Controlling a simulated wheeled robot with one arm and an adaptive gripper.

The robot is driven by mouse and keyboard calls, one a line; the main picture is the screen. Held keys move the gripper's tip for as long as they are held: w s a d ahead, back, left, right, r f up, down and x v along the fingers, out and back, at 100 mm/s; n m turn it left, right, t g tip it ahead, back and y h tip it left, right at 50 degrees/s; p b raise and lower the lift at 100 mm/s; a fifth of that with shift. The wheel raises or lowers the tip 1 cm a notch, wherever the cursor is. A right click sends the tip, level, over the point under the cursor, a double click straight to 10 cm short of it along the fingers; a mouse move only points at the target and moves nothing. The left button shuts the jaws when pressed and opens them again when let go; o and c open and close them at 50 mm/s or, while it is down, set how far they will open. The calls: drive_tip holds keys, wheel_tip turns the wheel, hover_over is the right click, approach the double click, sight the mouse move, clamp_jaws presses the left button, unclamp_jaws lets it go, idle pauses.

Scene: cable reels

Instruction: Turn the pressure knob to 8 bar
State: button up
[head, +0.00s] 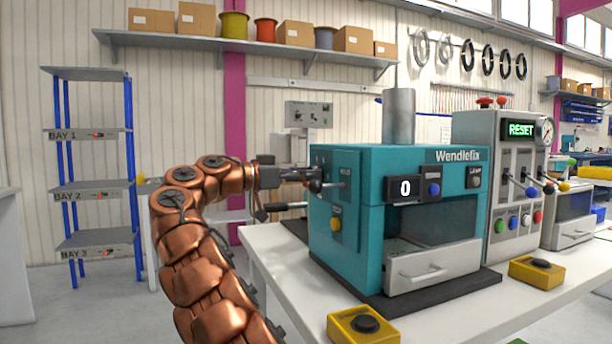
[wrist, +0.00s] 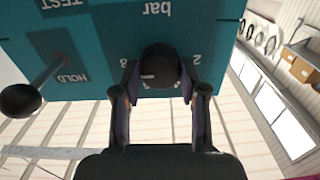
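The dark pressure knob (wrist: 160,62) is on the teal panel in the wrist view, near an upside-down "bar" label and a "2". A small pale mark shows on the knob; most of its scale is hidden. My gripper (wrist: 160,80) has one finger on each side of the knob and appears shut on it. In the head view my gripper (head: 308,181) is at the left side of the teal Wendlefix machine (head: 345,255), where the knob is mostly hidden. The machine's front display (head: 405,189) reads 0.
A TEST/HOLD lever with a round dark end (wrist: 20,100) sticks out beside my gripper. A dark-tipped lever (head: 285,206) is below my gripper. Yellow button boxes (head: 363,326) stand on the white table (head: 290,285). A grey RESET panel (head: 515,165) stands right.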

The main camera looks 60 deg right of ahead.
drive_tip(key=o, duration=0.4)
drive_tip(key=shift+v, duration=5.95)
